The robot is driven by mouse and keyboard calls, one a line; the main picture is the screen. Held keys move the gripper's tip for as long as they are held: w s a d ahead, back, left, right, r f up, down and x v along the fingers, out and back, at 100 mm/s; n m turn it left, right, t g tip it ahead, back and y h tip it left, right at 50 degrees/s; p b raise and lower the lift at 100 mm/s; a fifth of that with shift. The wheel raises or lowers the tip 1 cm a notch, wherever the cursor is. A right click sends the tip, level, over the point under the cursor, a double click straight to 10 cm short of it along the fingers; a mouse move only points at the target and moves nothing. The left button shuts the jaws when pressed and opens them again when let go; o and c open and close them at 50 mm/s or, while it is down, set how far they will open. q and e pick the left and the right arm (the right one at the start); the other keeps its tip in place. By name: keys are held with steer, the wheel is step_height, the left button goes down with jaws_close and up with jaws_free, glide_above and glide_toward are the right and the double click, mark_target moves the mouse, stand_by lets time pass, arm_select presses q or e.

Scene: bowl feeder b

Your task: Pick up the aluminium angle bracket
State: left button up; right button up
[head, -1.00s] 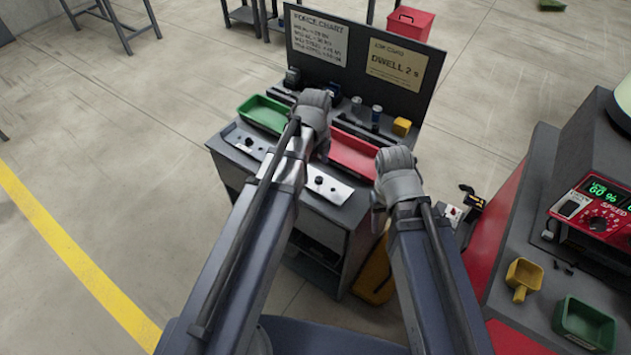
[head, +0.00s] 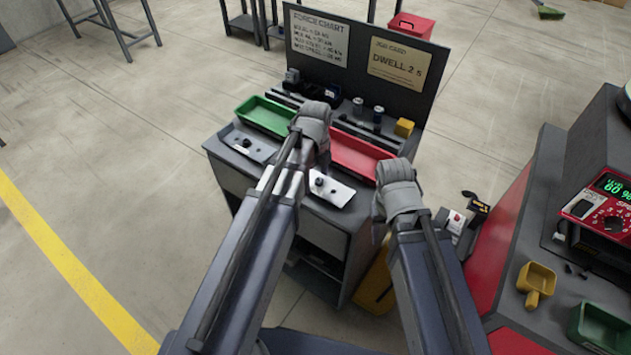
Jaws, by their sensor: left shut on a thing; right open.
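My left gripper (head: 318,150) is above the middle of the workbench (head: 345,222), between the green tray and the red tray. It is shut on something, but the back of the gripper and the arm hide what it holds. I cannot make out the aluminium angle bracket. My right gripper (head: 381,228) is open, near the right edge of the bench in front of the red tray. Its fingertips are mostly hidden behind its grey body.
A green tray (head: 265,115) and a red tray (head: 356,158) sit on the bench before an upright dark board (head: 362,55). A pale plate with black knobs (head: 333,190) lies in front. A yellow block (head: 404,127) is back right. A red machine (head: 603,206) stands at right.

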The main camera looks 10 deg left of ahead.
arm_select(q)
steer(key=c, duration=0.6)
steer(key=shift+r, duration=0.1)
steer(key=shift+c, duration=0.2)
step_height(320, 180, up, 10)
steer(key=p, duration=1)
